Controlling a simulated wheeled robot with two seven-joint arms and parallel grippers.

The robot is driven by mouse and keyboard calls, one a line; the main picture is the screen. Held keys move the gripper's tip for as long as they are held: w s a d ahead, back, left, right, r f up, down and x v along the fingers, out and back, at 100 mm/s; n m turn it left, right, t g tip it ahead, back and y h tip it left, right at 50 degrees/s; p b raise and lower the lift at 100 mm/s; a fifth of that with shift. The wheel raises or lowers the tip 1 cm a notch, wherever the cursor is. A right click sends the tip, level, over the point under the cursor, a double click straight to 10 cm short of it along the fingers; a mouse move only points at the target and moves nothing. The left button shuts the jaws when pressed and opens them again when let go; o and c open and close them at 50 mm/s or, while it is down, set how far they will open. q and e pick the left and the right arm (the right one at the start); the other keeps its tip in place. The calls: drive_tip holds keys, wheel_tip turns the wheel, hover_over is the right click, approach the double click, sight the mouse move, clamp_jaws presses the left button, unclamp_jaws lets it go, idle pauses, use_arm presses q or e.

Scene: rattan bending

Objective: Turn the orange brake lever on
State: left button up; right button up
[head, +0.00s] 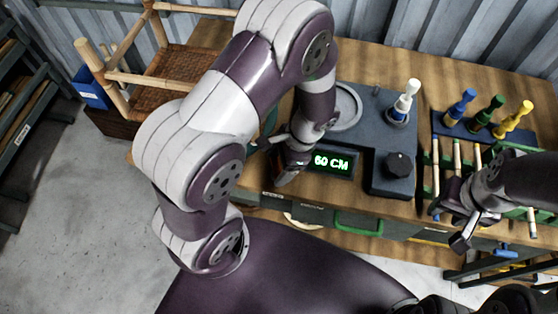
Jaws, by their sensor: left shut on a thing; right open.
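No orange brake lever shows clearly in the head view. My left arm and hand cover the left end of the dark grey machine (372,125). My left gripper (268,146) is low at that end, left of the green "60 CM" display (331,162). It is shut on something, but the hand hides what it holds. My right gripper (451,226) is open and empty, over the bench's front edge at the right, close to a rack of light sticks (435,165).
The machine carries a round plate (344,108), a white-topped knob (406,98) and a black dial (398,165). Blue, green and yellow handles stand in a blue holder (456,126). A rattan chair (165,82) stands at the back left. Grey floor (75,220) is open at the left.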

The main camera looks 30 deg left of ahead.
use_arm(q)
drive_tip(key=shift+r+m+t+p, duration=0.1)
drive_tip(key=shift+m+t+p, duration=0.3)
drive_tip(key=shift+m, duration=0.7)
drive_tip(key=shift+d+m+t+y, duration=0.1)
drive_tip(key=shift+m+t+y, duration=0.35)
drive_tip(key=shift+m, duration=0.95)
drive_tip(key=o, duration=1.1)
drive_tip(key=shift+c, duration=0.2)
drive_tip(key=s+p+v, duration=0.1)
drive_tip(key=v, duration=1.1)
drive_tip(key=shift+w+d+r+p, duration=0.2)
drive_tip(key=shift+w+r+p, duration=0.1)
drive_tip(key=shift+w, duration=0.1)
drive_tip(key=shift+f, duration=0.1)
